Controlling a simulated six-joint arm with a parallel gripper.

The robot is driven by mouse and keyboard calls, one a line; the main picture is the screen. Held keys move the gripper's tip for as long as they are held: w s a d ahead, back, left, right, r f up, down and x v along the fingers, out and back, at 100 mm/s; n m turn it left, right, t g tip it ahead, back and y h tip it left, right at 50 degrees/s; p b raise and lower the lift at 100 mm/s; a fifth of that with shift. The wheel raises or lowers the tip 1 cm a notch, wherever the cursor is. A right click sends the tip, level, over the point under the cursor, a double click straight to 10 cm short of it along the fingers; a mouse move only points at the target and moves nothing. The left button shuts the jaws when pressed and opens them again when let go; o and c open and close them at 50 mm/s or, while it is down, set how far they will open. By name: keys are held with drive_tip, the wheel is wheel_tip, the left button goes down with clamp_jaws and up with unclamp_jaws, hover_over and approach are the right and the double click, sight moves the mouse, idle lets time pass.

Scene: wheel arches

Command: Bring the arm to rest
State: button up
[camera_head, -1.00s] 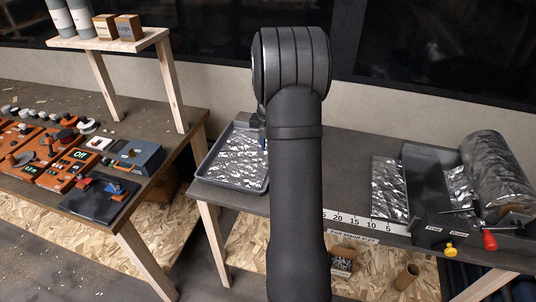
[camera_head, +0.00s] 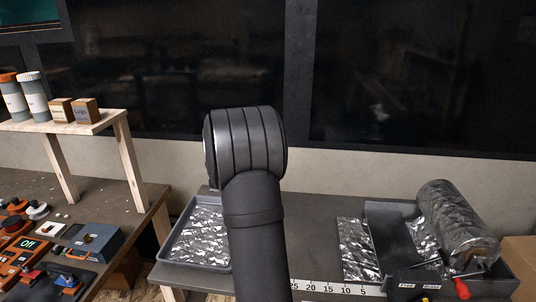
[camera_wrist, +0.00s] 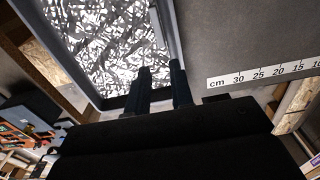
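My gripper shows in the wrist view (camera_wrist: 162,75) as two dark fingers with a gap between them, open and with nothing seen between the tips. The fingers lie over the near right rim of a grey tray (camera_wrist: 178,45), which holds crumpled silvery foil (camera_wrist: 100,45). In the head view, my dark arm rises in the middle and hides the gripper. The tray (camera_head: 163,252) is just left of the arm there, on the bench.
A cm scale (camera_head: 335,288) runs along the bench's front edge. Right of the arm are a foil sheet (camera_head: 357,248) and a dark dispenser (camera_head: 385,220) with a foil roll (camera_head: 455,225). At left, a raised wooden shelf (camera_head: 70,122) holds bottles and small boxes.

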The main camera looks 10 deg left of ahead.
wheel_tip(320, 180, down, 11)
drive_tip(key=shift+f, duration=0.2)
wheel_tip(320, 180, up, 3)
drive_tip(key=shift+r, duration=0.75)
